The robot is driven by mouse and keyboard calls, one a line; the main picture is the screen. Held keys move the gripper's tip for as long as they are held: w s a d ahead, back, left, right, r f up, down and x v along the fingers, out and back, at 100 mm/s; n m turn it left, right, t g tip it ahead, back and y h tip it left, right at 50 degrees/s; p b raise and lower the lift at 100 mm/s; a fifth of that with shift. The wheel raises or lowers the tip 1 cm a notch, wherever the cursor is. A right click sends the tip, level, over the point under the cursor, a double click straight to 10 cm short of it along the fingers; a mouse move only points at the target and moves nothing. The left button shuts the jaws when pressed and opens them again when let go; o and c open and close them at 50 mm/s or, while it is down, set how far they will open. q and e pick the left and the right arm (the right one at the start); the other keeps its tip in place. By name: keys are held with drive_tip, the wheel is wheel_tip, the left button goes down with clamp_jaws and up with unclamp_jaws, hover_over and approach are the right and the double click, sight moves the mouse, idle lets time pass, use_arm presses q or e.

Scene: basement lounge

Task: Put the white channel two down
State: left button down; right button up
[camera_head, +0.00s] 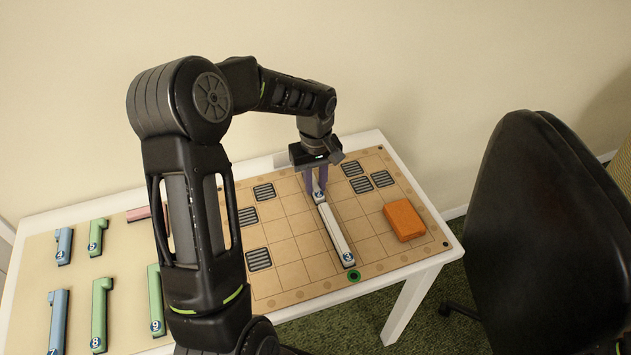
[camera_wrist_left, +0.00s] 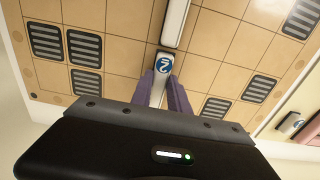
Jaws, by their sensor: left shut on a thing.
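The white channel two (camera_head: 318,196), marked with a blue "2" disc, is on the tan grid board (camera_head: 290,225). My left gripper (camera_head: 316,182) is shut on it from above. In the left wrist view the purple fingers (camera_wrist_left: 168,95) flank the white channel two (camera_wrist_left: 166,66), its number disc showing between them. The white channel three (camera_head: 335,235) lies on the board in line with channel two, its far end close to it; I cannot tell whether they touch. My right gripper is not in view.
Dark grated squares (camera_head: 259,259) and an orange block (camera_head: 404,220) sit on the board. A green-ringed hole (camera_head: 354,276) is at the near edge. Blue and green channels (camera_head: 100,310) lie at the left. A black chair (camera_head: 545,220) stands at the right.

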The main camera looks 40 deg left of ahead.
sight(316, 187)
use_arm(q)
drive_tip(key=shift+f, duration=0.1)
drive_tip(key=c, duration=1.3)
unclamp_jaws()
drive_tip(key=shift+o, duration=0.2)
wheel_tip(316, 187, up, 12)
